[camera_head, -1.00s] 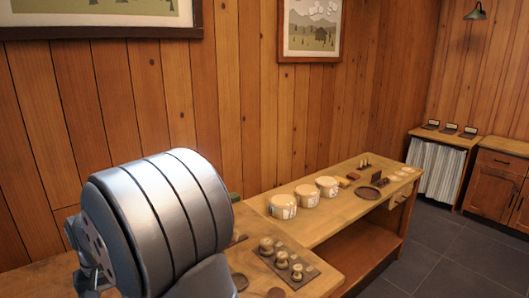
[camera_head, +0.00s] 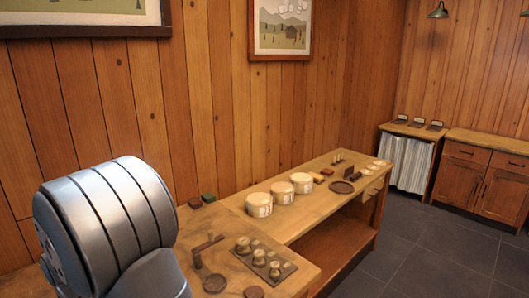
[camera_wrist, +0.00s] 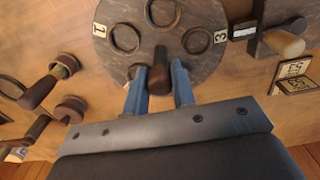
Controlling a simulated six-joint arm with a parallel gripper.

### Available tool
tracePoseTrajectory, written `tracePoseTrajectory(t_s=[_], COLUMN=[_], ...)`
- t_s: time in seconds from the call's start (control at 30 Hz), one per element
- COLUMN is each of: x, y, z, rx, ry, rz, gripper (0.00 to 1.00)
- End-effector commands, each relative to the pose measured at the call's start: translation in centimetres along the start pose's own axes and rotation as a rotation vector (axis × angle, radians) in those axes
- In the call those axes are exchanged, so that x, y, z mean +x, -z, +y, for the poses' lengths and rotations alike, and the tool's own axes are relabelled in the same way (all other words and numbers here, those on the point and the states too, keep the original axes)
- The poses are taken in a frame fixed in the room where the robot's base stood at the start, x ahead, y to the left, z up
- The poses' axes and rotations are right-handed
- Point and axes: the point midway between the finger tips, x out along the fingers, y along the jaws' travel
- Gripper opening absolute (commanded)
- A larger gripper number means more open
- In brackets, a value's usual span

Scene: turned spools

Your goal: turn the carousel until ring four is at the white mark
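In the wrist view, the grey carousel (camera_wrist: 200,12) is a round disc with several ring-shaped recesses, partly cut off at the top. Tags reading 1 (camera_wrist: 99,30) and 3 (camera_wrist: 220,37) sit at its rim. A small white mark (camera_wrist: 244,32) on a dark piece lies just right of tag 3. A brown peg (camera_wrist: 159,68) stands at the disc's near edge. My gripper (camera_wrist: 160,80) is open, with one finger on each side of the peg and small gaps seeming to remain. No tag reading four shows. The head view shows my arm but not the gripper or carousel.
A handled block (camera_wrist: 283,42) stands right of the disc, and wooden pegs (camera_wrist: 52,82) stand left. In the head view, a board with spools (camera_head: 259,262), white round tubs (camera_head: 282,193) and a dark dish (camera_head: 341,187) are on the benches. The floor at right is clear.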

Motion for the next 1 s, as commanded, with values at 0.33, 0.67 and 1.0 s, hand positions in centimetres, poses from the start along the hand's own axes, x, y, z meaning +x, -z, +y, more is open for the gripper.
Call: tracePoseTrajectory(t_s=[0.33,0.67,1.0], x=[-0.03,-0.05,-0.06], y=[0.00,0.01,0.01], z=[0.01,0.02,0.03], rx=[-0.113,-0.493,-0.702], ry=[0.000,0.000,-0.001], rz=[0.000,0.000,0.000], gripper=[0.07,0.07,0.07])
